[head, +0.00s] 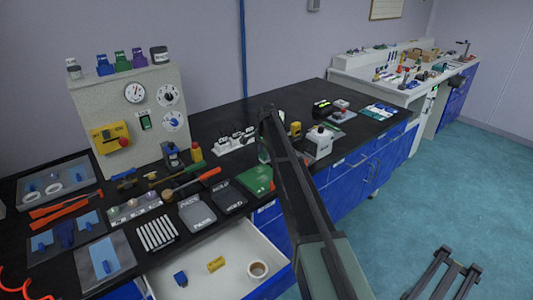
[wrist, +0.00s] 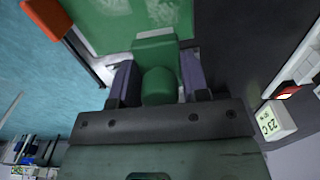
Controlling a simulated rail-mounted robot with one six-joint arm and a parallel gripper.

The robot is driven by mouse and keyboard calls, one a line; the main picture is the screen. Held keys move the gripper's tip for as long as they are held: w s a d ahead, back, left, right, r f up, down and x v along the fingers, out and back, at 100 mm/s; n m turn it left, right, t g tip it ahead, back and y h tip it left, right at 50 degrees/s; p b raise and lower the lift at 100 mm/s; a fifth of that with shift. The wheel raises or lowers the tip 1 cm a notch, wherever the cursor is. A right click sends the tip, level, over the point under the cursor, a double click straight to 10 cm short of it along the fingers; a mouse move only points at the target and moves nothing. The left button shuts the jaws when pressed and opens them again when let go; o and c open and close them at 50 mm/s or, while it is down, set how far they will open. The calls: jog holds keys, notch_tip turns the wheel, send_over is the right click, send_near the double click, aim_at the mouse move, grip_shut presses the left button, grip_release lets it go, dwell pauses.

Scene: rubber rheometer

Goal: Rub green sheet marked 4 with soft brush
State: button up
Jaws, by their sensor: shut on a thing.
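The held thing shows faintly as a green patch (head: 263,152) behind my arm, just above the sheet.
An open drawer (head: 190,268) juts out below the bench front. A white socket block (head: 235,142) stands behind, and a white device (head: 318,142) is to the right.

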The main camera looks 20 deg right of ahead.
jog(key=shift+r+p, duration=0.4)
jog(key=shift+r, duration=0.55)
notch_tip(320, 180, up, 3)
jog(key=p, duration=0.3)
jog(key=shift+r, duration=0.1)
jog(key=shift+f, duration=0.2)
